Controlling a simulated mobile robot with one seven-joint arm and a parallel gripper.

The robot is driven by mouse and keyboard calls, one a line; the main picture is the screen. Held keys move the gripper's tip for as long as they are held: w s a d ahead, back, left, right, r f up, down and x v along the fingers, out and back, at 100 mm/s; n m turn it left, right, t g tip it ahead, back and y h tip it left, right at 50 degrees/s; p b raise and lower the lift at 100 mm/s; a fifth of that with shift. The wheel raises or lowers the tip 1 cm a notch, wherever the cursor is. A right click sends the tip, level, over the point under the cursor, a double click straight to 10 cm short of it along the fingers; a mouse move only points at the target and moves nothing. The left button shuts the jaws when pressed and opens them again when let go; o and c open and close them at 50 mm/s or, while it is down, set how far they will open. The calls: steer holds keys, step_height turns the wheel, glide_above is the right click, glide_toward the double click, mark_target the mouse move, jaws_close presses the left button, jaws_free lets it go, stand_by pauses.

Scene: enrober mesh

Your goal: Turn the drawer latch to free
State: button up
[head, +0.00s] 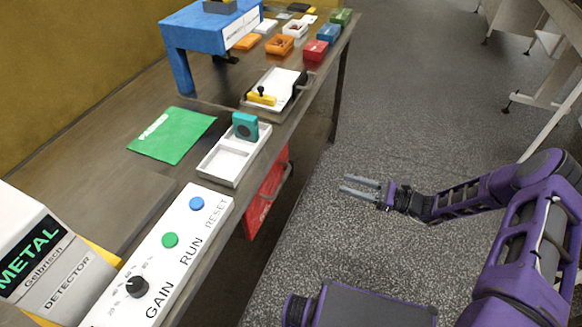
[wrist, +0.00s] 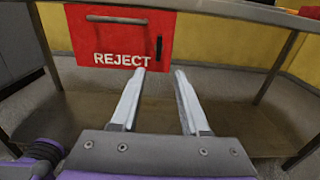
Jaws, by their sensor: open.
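The red drawer (wrist: 118,38) marked REJECT hangs under the bench edge and fills the upper left of the wrist view. In the head view its red front (head: 262,205) shows edge-on below the bench. A grey bar handle (wrist: 116,20) runs along its top. A small dark upright piece, seemingly the latch (wrist: 159,46), is on the drawer's front at the right. My gripper (head: 345,184) is open and empty, out over the floor to the right of the drawer. In the wrist view my fingertips (wrist: 159,71) point toward the drawer's lower right, apart from it.
On the bench stand a control panel (head: 184,238), a divided white tray (head: 213,165) with a teal block (head: 245,126), a green sheet (head: 172,135) and a metal detector (head: 45,262). Bench legs (wrist: 282,55) flank the space beneath. The floor (head: 330,240) around my gripper is clear.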

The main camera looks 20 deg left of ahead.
steer(key=w+a, duration=0.1)
steer(key=a, duration=1.5)
steer(key=shift+a+p, duration=0.3)
steer(key=shift+p, duration=0.05)
steer(key=shift+w, duration=0.1)
jaws_close()
